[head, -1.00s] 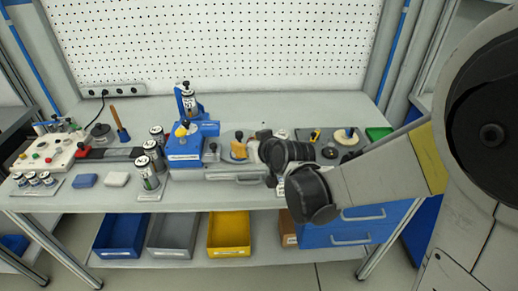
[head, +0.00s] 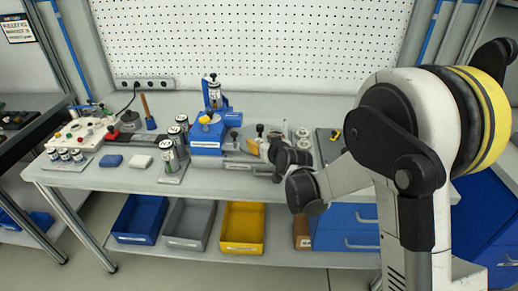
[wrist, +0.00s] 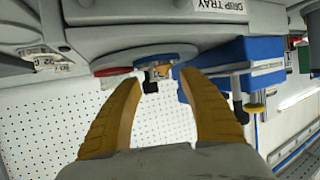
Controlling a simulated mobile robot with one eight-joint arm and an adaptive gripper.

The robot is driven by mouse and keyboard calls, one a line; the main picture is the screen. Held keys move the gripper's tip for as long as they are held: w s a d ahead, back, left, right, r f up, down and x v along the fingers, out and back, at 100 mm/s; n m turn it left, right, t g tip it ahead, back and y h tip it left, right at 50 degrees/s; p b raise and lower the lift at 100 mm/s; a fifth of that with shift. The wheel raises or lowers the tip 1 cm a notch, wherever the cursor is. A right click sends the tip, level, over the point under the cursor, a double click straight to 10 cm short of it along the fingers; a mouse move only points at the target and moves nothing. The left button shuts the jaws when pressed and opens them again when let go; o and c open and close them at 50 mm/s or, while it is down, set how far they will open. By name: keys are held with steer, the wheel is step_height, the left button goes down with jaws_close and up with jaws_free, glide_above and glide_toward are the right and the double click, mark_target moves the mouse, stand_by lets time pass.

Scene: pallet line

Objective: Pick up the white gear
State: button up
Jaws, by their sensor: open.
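I cannot make out the white gear for certain in either current view. A pale round piece on the right-hand tray (head: 322,148) showed in the earlier head view, and my arm now covers that area. My gripper (wrist: 155,77) is open in the wrist view, its two yellow-orange fingers spread apart. Nothing is held between them. A grey-blue round plate (wrist: 150,57) with a small orange and white part shows just beyond the fingertips. In the head view my dark wrist hides most of the gripper.
A blue press (head: 207,135) stands left of my wrist on the bench. Metal cans (head: 168,155) stand left of it. A blue bin (head: 138,218), grey bin (head: 188,223) and yellow bin (head: 242,226) sit below. A pegboard (head: 250,45) closes off the back.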

steer(key=shift+x, duration=0.95)
steer(key=shift+c, duration=0.6)
jaws_close()
